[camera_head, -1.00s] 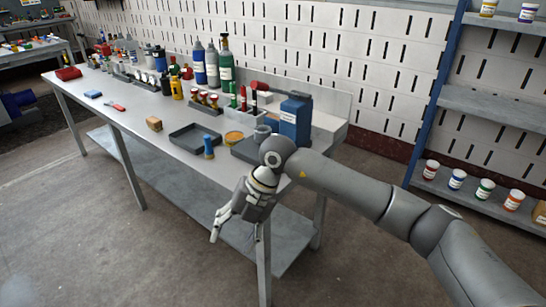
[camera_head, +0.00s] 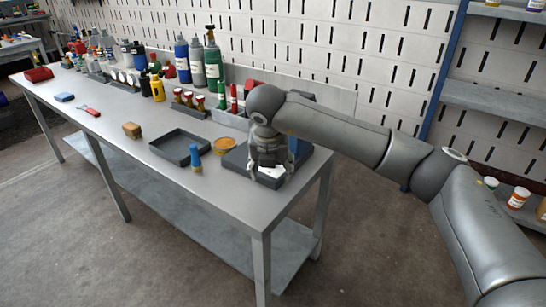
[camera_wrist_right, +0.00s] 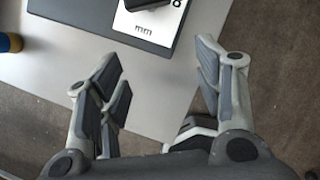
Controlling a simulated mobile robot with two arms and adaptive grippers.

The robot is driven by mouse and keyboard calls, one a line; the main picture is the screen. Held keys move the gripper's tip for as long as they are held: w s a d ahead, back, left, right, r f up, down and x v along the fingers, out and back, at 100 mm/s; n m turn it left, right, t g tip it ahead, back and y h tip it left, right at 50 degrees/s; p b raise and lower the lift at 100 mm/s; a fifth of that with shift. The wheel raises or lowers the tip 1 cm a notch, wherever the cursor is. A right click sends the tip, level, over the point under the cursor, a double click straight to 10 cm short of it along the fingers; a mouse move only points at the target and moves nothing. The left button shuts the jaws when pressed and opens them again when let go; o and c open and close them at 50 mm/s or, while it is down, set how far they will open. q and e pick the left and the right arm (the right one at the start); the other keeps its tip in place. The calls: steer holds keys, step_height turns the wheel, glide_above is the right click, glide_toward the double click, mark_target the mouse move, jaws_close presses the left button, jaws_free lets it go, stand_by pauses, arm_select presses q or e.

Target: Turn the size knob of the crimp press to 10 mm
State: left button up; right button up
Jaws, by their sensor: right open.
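The crimp press stands at the right end of the workbench. Its dark base (camera_head: 234,160) and a strip of its blue body (camera_head: 301,150) show around my right gripper (camera_head: 270,180), which hides much of it in the head view. In the right wrist view, a white dial plate (camera_wrist_right: 150,22) marked "mm" and a partly cut-off "8" lies on the base. The dark knob (camera_wrist_right: 146,3) is cut off by the top edge, so its setting cannot be read. My right gripper (camera_wrist_right: 158,62) is open and empty, its fingers apart near the plate's front side. My left gripper is out of view.
Several bottles (camera_head: 197,65) line the back. The bench's front right corner (camera_head: 262,222) is clear.

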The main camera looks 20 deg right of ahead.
steer(key=w, duration=0.1)
steer(key=w+d, duration=0.1)
steer(key=w, duration=0.2)
steer(key=shift+w+d, duration=0.1)
steer(key=shift+d, duration=0.2)
steer(key=shift+w+d, duration=0.25)
steer(key=shift+w, duration=0.3)
steer(key=shift+w+f, duration=0.15)
steer(key=shift+f, duration=0.35)
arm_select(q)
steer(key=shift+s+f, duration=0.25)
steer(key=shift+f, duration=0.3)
arm_select(e)
steer(key=c, duration=1)
